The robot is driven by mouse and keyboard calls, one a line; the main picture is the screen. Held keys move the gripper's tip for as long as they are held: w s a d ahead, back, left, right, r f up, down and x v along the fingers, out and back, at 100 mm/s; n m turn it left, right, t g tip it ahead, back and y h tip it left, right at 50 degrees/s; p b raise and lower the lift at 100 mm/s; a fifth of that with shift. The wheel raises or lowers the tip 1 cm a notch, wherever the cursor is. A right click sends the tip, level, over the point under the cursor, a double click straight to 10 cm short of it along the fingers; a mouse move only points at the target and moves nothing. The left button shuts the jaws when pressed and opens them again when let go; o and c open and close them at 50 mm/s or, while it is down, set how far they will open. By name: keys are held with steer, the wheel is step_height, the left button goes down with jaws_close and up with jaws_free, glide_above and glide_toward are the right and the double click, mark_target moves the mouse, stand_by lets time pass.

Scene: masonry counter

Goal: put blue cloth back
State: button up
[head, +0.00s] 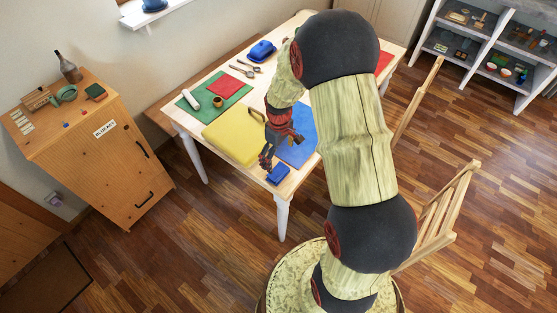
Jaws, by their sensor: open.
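A small blue folded piece (279,176), which looks like the blue cloth, lies at the near corner of the white-legged table (185,127). A larger flat blue sheet (299,146) lies behind it, partly hidden by my arm. My gripper (267,160) is open and points down just left of the small blue piece, over the table's near edge. I cannot tell whether its fingers touch the piece. Nothing shows between the fingers.
A yellow block-like item (232,131), a green mat (196,98), a red cloth (223,85), a blue lidded dish (262,51) and utensils (246,68) occupy the table. A wooden cabinet (100,150) stands left, chairs (440,212) right, shelves (490,45) at back right.

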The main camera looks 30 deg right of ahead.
steer(key=s+a+r+m+t, duration=0.1)
steer(key=s+a+r, duration=0.15)
steer(key=r, duration=0.45)
steer(key=s+a+r+t, duration=0.1)
steer(key=a+r, duration=0.2)
steer(key=r, duration=0.5)
steer(key=s+a+r+m+t, duration=0.1)
steer(key=s+a+r, duration=0.15)
steer(key=r, duration=0.45)
steer(key=s+a+r+m+t, duration=0.1)
steer(key=s+a+r, duration=0.2)
steer(key=s+r, duration=0.2)
steer(key=s+a+r+m+t, duration=0.1)
steer(key=s+a+r, duration=0.2)
steer(key=s+r, duration=0.2)
steer(key=s, duration=0.3)
steer(key=shift+s+a+t, duration=0.25)
steer(key=shift+s+t, duration=0.05)
steer(key=shift+t, duration=0.1)
